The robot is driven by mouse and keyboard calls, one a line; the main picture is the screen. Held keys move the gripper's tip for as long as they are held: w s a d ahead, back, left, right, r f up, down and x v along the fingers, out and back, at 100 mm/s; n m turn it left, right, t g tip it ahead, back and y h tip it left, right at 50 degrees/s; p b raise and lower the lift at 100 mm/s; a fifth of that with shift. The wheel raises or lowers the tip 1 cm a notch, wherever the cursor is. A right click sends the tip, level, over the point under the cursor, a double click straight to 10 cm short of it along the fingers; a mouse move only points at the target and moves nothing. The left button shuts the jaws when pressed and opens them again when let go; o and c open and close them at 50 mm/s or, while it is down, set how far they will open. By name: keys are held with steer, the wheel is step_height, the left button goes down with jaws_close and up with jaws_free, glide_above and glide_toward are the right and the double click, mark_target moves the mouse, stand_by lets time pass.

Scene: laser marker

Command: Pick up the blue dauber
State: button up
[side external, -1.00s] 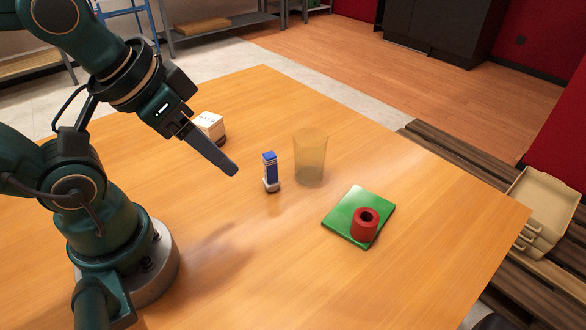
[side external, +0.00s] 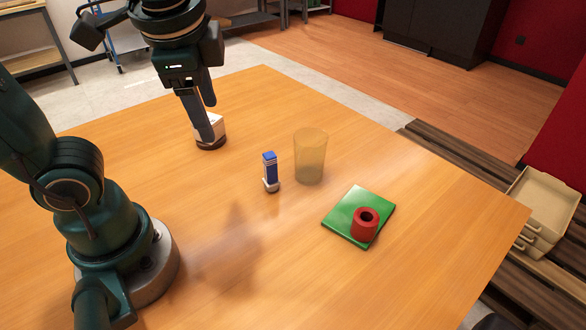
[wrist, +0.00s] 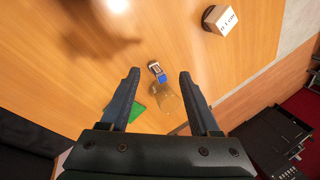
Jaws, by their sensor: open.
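The blue dauber (side external: 270,171) stands upright on the wooden table, with a white base and a pale band. It also shows in the wrist view (wrist: 158,72), seen from above between and beyond my fingertips. My gripper (side external: 210,122) is open and empty, high above the table, up and to the left of the dauber in the side view. In the wrist view my gripper's two fingers (wrist: 159,74) stand well apart. Nothing touches the dauber.
A translucent amber cup (side external: 310,156) stands close to the right of the dauber. A green pad (side external: 343,206) bears a red ring-shaped cylinder (side external: 365,224). The table's front middle is clear.

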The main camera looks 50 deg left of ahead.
steer(key=w+a+m+g+y, duration=0.1)
steer(key=w+a+m+y, duration=0.1)
steer(key=w+m+y, duration=0.3)
steer(key=m+t+y, duration=0.1)
steer(key=m+y, duration=0.4)
steer(key=m, duration=0.4)
glide_above(272, 165)
steer(key=f, duration=1.5)
steer(key=shift+d, duration=0.35)
steer(key=shift+a+f, duration=0.15)
steer(key=shift+f, duration=0.1)
steer(key=shift+x, duration=2.35)
jaws_close()
